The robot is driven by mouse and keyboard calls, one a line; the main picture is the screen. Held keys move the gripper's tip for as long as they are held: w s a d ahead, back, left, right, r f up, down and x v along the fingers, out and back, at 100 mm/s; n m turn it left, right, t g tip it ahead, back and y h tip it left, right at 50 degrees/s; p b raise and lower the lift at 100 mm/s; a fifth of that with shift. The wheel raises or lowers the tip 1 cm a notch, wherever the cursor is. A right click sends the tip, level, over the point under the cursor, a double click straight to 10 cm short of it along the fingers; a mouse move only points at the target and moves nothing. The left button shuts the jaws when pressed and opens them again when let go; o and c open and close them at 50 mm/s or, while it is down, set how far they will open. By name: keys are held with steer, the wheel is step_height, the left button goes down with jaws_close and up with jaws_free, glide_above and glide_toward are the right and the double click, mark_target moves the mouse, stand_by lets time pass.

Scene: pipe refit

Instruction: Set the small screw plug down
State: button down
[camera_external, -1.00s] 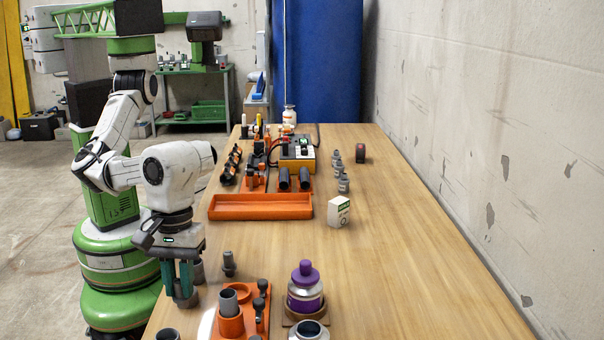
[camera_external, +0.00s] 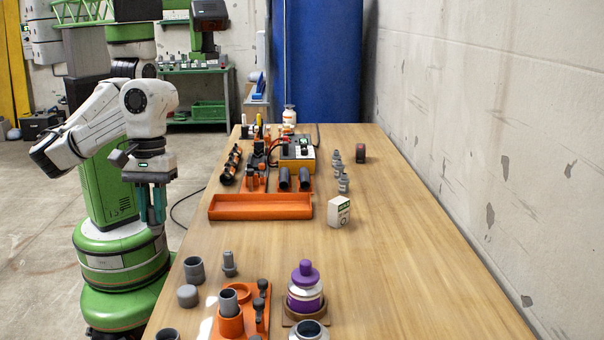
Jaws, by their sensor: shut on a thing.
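My gripper (camera_external: 153,208) points down in the air by the table's left edge, clear of the table. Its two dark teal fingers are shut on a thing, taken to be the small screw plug. The plug is mostly hidden between the fingers, and its shape cannot be made out. Below and to the right, a short grey cap (camera_external: 188,296) stands on the table. Behind it is an open grey socket (camera_external: 194,270), and beside that a stemmed grey fitting (camera_external: 229,264) stands upright. My gripper touches none of these.
An orange holder (camera_external: 231,322) with a grey pipe stands at the front. A purple-topped jar (camera_external: 305,288) is right of it. An empty orange tray (camera_external: 260,207) lies farther back, near a white box (camera_external: 339,211). The table (camera_external: 420,270) is clear on the right.

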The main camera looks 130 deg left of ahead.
steer(key=w+a+n, duration=0.2)
steer(key=a+n, duration=0.1)
steer(key=a, duration=1)
steer(key=w+a+n+y, duration=0.1)
steer(key=w+a+n, duration=0.15)
steer(key=a, duration=1.05)
steer(key=w+a+n, duration=0.1)
steer(key=a+n, duration=0.3)
steer(key=a, duration=0.9)
steer(key=s+a+n+y+b, duration=0.1)
steer(key=s+a+n, duration=0.2)
steer(key=s+a, duration=0.7)
steer(key=s+a+n, duration=0.3)
steer(key=s+a, duration=0.3)
steer(key=a, duration=0.7)
steer(key=s+a+n+y+b, duration=0.1)
steer(key=s+a+n, duration=0.2)
steer(key=s+a, duration=0.7)
steer(key=shift+n, duration=0.25)
steer(key=shift+w+a+f+b, duration=0.6)
steer(key=shift+w+a+f, duration=1.15)
steer(key=shift+w, duration=0.35)
steer(key=shift+w+a+f+b, duration=0.55)
steer(key=shift+w+a+f, duration=0.95)
steer(key=shift+w+a, duration=0.55)
steer(key=shift+w+a+f+b, duration=0.6)
steer(key=shift+w+a+f, duration=1.05)
steer(key=shift+w, duration=0.55)
steer(key=shift+f, duration=1.45)
steer(key=shift+f, duration=0.1)
